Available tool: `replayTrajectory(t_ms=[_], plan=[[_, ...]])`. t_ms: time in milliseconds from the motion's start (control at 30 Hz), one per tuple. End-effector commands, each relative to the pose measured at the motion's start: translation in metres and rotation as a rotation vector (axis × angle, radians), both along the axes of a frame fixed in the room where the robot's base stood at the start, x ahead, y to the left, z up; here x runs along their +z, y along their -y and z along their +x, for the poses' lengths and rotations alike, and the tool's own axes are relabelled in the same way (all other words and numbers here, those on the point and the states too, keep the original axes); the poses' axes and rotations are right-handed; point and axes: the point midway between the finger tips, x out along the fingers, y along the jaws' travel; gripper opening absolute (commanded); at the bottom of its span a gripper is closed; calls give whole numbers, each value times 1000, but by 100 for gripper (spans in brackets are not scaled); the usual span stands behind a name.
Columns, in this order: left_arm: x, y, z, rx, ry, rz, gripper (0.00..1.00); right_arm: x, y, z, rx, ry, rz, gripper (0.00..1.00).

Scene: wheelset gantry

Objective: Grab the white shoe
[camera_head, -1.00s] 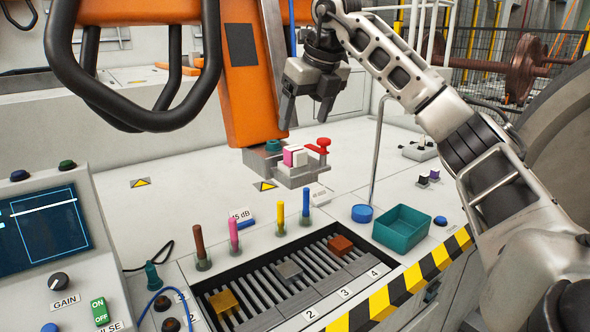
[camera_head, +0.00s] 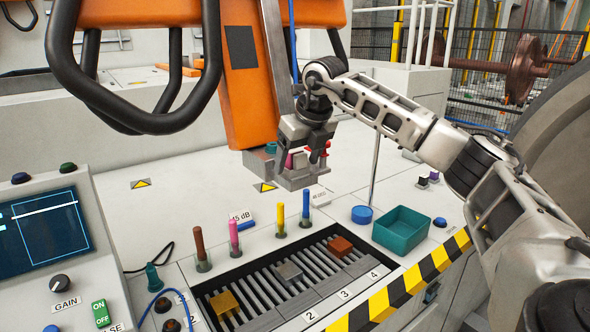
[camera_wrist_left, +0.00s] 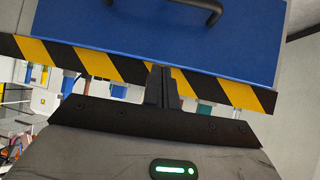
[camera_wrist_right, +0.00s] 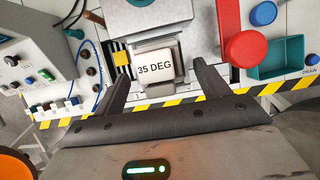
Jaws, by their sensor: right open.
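The white shoe (camera_wrist_right: 155,67) is a small white block marked "35 DEG" in the right wrist view. It sits in the grey metal holder (camera_head: 298,183) at the lower end of the orange gantry column. My right gripper (camera_wrist_right: 150,50) is open, one finger on either side of the shoe, with a visible gap to each finger. In the head view, my right gripper (camera_head: 299,160) covers most of the holder and hides the white shoe. My left gripper (camera_wrist_left: 161,85) shows only in its wrist view, fingers together and empty.
A pink block (camera_head: 289,160) and a red knob (camera_head: 325,148) show at the holder beside my right gripper. The orange column (camera_head: 247,80) stands close to its left. Below are a slotted tray (camera_head: 262,292), several coloured pegs and a teal bin (camera_head: 402,229).

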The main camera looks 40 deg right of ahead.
Motion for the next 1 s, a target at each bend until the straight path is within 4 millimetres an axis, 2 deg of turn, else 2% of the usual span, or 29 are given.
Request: replayTrajectory(t_ms=[67,200,267,300,667,900,1000], plan=[[0,0,1,1,0,1,0,0,0,0,0,0,0,72],[-1,0,1,1,-1,1,0,0,0,0,0,-1,0,33],[-1,-1,0,1,-1,1,0,0,0,0,0,-1,0,16],[-1,-1,0,2,-2,2,0,1,0,0,0,1,0,13],[-1,0,0,4,-5,-1,0,6,0,0,0,2,1,13],[-2,0,-4,4,-13,-1,0,32,-1,1,1,4,1,13],[-6,0,-5,4,-15,-1,0,42,-4,-8,1,4,0,13]])
